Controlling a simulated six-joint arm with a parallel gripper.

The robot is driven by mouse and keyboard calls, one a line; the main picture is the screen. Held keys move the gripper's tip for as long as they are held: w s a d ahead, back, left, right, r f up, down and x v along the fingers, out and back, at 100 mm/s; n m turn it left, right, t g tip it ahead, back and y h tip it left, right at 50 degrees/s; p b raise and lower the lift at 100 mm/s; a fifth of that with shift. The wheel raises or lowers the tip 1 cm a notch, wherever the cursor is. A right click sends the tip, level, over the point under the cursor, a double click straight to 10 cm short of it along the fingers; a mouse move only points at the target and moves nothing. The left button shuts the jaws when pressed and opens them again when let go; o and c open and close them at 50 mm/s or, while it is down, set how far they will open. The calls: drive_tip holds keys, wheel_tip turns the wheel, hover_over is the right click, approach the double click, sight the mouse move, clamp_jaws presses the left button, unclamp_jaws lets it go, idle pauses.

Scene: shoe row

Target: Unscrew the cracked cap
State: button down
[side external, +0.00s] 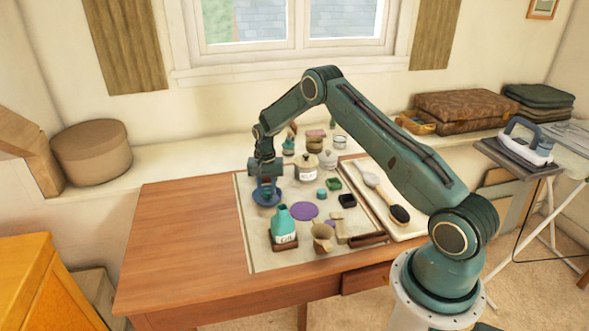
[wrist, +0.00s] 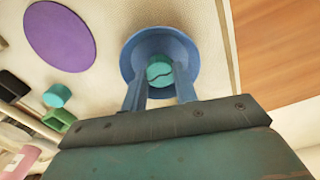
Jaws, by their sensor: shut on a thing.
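The cracked cap (wrist: 160,72) is small, round and teal, with a dark wavy crack across its top. In the wrist view it sits between the two blue fingers of my gripper (wrist: 160,84), which is shut on it. A round blue dish (wrist: 138,46) surrounds the cap from this angle. In the side view my gripper (side external: 266,183) points down at the blue dish (side external: 266,199) on the mat's left side; the cap is hard to make out there. A teal bottle (side external: 283,224) with a pale label stands upright in a brown holder (side external: 285,244), apart from the gripper.
A second teal cap (wrist: 57,95) lies near a purple disc (wrist: 60,37) and a green open box (wrist: 58,120). Jars (side external: 306,168) stand behind. The left tabletop (side external: 185,225) is clear.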

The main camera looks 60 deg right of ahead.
drive_tip(key=shift+f, duration=0.35)
idle(0.3)
drive_tip(key=c, duration=1)
unclamp_jaws()
wheel_tip(320, 180, up, 14)
drive_tip(key=shift+f, duration=0.1)
